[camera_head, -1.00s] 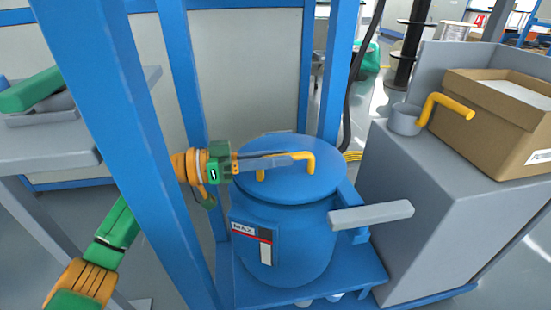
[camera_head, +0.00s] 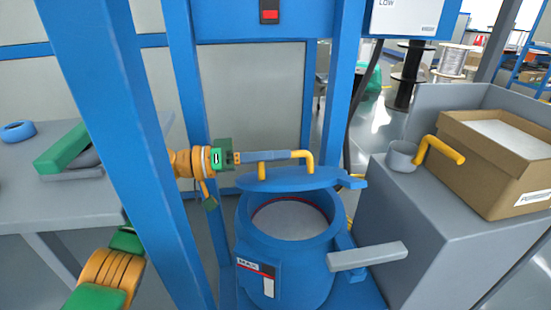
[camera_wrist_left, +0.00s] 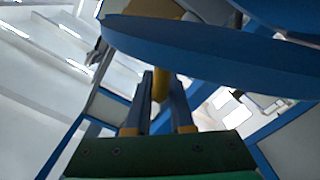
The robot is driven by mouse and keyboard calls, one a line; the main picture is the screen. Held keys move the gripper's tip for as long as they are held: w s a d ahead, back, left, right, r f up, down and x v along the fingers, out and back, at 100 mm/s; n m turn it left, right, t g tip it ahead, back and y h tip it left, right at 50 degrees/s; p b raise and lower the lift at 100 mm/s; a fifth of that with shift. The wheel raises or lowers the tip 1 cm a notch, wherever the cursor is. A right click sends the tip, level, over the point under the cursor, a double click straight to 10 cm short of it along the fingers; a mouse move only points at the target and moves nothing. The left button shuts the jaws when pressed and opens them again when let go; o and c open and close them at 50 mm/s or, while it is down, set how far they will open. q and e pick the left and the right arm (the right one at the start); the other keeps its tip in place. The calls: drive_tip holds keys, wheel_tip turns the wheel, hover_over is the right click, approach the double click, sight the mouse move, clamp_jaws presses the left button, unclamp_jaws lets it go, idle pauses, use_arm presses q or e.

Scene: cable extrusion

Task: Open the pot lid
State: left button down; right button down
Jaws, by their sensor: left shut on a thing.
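The blue pot (camera_head: 285,265) stands inside the blue frame, its round mouth uncovered toward me and pale material showing inside. The blue lid (camera_head: 290,181) is raised above the pot and tilted, its right end near the hinge bracket (camera_head: 348,180). A yellow handle (camera_head: 307,158) stands on the lid. My left gripper (camera_head: 290,156) is shut on the yellow handle, with its fingers along the handle. In the left wrist view the handle (camera_wrist_left: 160,88) sits between the two fingers, and the lid (camera_wrist_left: 200,55) spans above. My right gripper is not in view.
Blue posts (camera_head: 115,120) of the frame stand close around my left arm. A grey bar (camera_head: 367,256) juts from the pot's front right. A grey cabinet (camera_head: 420,230) at right carries a cardboard box (camera_head: 500,190) and a grey cup with a yellow handle (camera_head: 403,156).

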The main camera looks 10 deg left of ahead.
sight(241, 180)
use_arm(q)
drive_tip(key=c, duration=0.8)
unclamp_jaws()
drive_tip(key=shift+c, duration=0.2)
drive_tip(key=v, duration=0.7)
